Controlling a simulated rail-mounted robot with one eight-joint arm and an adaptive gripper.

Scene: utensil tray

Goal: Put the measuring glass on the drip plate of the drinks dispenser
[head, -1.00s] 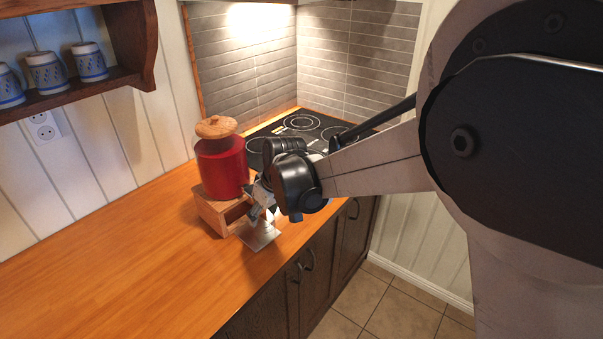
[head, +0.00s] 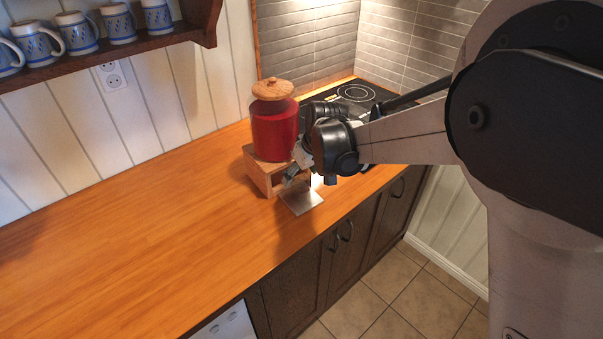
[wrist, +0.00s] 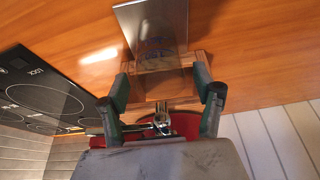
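The red drinks dispenser (head: 274,132) has a round wooden lid and stands on a wooden base (head: 262,174). Its square metal drip plate (head: 302,201) lies at the front; the wrist view shows the plate (wrist: 150,22) at the top. Faint blue marks over the plate in the wrist view look like the clear measuring glass (wrist: 155,44); its outline is hard to make out, and I cannot tell its exact footing. My gripper (wrist: 162,80) has its two green fingers spread apart, in front of the dispenser's base. No finger contact with the glass shows. In the head view my wrist partly hides my gripper.
The wooden counter (head: 130,245) is clear to the left. A black hob (head: 357,94) lies behind my gripper, beside tiled walls. Several blue-and-white mugs (head: 117,24) stand on a wall shelf (head: 150,42). The counter's front edge runs close to the drip plate.

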